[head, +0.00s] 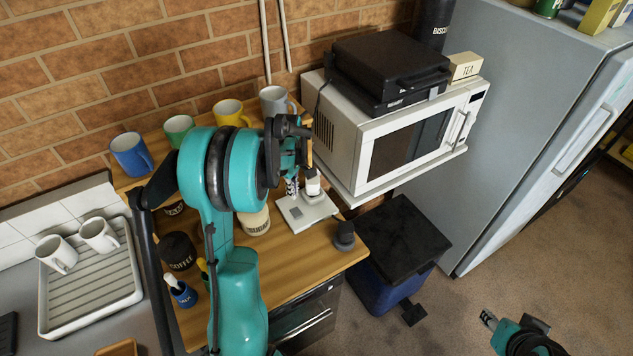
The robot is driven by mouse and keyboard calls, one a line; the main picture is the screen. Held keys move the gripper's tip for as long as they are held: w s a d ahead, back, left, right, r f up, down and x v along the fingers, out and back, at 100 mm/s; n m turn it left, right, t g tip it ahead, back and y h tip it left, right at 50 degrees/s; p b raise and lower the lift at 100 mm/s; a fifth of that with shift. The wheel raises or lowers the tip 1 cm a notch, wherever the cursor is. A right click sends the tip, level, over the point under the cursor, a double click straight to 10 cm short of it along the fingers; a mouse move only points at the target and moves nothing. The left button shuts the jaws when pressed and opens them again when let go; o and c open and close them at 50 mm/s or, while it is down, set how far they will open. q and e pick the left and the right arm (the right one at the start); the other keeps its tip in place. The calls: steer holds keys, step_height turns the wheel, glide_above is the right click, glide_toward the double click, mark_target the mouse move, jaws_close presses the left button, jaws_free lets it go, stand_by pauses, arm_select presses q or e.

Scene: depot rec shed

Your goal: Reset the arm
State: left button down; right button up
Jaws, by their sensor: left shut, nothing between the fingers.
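My left arm reaches in over the wooden counter (342,250). Its left gripper (293,187) points down, shut and empty, over or beside a small white device (306,212) with a flat base and an upright part. I cannot tell whether the fingers touch the device. My right gripper (488,318) shows only partly at the lower right, above the floor and away from the counter. Its fingers are too small to read.
A blue mug (129,155), green mug (179,128), yellow mug (229,112) and grey mug (274,100) line the wall. A white microwave (360,160) stands right of the gripper. A black-lidded bin (402,240) and fridge (500,150) stand farther right. Open floor lies front right.

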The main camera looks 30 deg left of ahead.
arm_select(q)
steer(key=s+d+r+m+t+b, duration=0.2)
steer(key=s+d+m, duration=0.5)
steer(key=d, duration=0.5)
steer(key=s+d+r+m+t+b, duration=0.3)
steer(key=s+d+m+t+b, duration=0.2)
steer(key=d+m, duration=0.6)
steer(key=shift+s+d+m+b, duration=0.3)
steer(key=shift+s+d+b, duration=0.25)
steer(key=shift+s, duration=0.65)
